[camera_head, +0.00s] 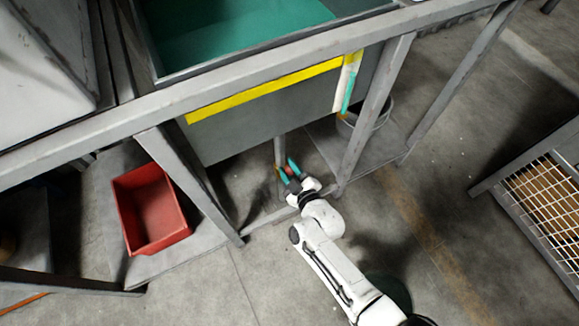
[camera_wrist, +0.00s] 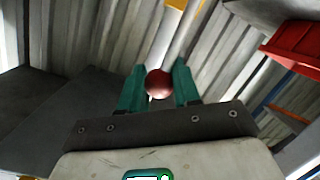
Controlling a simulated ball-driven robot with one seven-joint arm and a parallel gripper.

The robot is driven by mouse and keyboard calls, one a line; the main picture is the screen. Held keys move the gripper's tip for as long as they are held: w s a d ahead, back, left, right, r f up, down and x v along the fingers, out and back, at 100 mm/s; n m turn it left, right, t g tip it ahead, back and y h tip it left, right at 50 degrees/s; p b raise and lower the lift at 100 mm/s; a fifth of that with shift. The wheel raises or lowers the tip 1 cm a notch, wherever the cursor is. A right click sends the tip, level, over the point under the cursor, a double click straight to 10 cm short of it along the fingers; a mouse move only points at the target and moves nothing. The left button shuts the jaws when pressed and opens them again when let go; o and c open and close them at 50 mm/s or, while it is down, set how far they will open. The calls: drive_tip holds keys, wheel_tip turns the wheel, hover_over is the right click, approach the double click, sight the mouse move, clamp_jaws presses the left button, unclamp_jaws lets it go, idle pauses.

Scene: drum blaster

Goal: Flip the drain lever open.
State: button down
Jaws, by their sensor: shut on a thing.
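The drain lever shows as a round red knob (camera_wrist: 159,83) in the wrist view, between the two teal fingers of my gripper (camera_wrist: 159,88). My gripper is shut on this knob. In the head view my gripper (camera_head: 289,170) reaches under the tank's front, and a small bit of the red knob (camera_head: 290,170) shows between its fingertips. A thin grey pipe (camera_wrist: 186,35) rises behind the knob in the wrist view, with a yellow part at its top. The lever's shaft and pivot cannot be made out.
A grey tank (camera_head: 240,127) with a yellow stripe hangs in a steel frame above my gripper. A frame leg (camera_head: 367,120) stands close on the right. A red bin (camera_head: 152,208) stands on the left and a bucket (camera_head: 383,113) on the right. Open floor lies in front.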

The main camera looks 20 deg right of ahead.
drive_tip(key=shift+s+f, duration=0.1)
drive_tip(key=shift+f, duration=0.1)
drive_tip(key=c, duration=1.1)
unclamp_jaws()
drive_tip(key=shift+o, duration=1.4)
drive_tip(key=shift+r, duration=0.1)
drive_tip(key=p+v, duration=0.2)
drive_tip(key=v, duration=0.8)
drive_tip(key=shift+s+p, duration=0.3)
drive_tip(key=shift+p, duration=0.05)
drive_tip(key=shift+r, duration=0.2)
